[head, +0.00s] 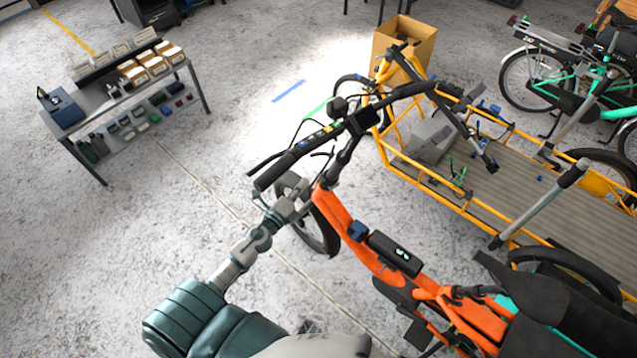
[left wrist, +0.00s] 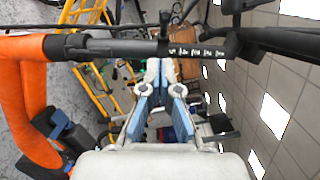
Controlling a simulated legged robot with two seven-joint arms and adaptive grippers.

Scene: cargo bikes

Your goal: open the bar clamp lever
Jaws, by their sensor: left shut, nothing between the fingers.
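The orange cargo bike (head: 340,215) stands with its dark handlebar (head: 375,110) above the frame. Its dark stem (head: 343,160) rises from the orange head tube. In the left wrist view the post with white scale marks (left wrist: 195,50) crosses from the orange tube (left wrist: 60,47) to black clamp parts (left wrist: 236,45). I cannot clearly pick out the bar clamp lever among these dark parts. My left gripper (head: 298,192) is shut and empty, left of the stem below the handlebar grip. In the left wrist view its fingertips (left wrist: 160,62) are close to the post; contact is unclear. My right gripper is out of view.
A yellow-framed cargo bike (head: 400,160) with a ribbed deck stands right behind the orange one. A cardboard box (head: 418,50) is behind it. A workbench with boxes (head: 120,95) stands at the far left. Cables hang around the handlebar.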

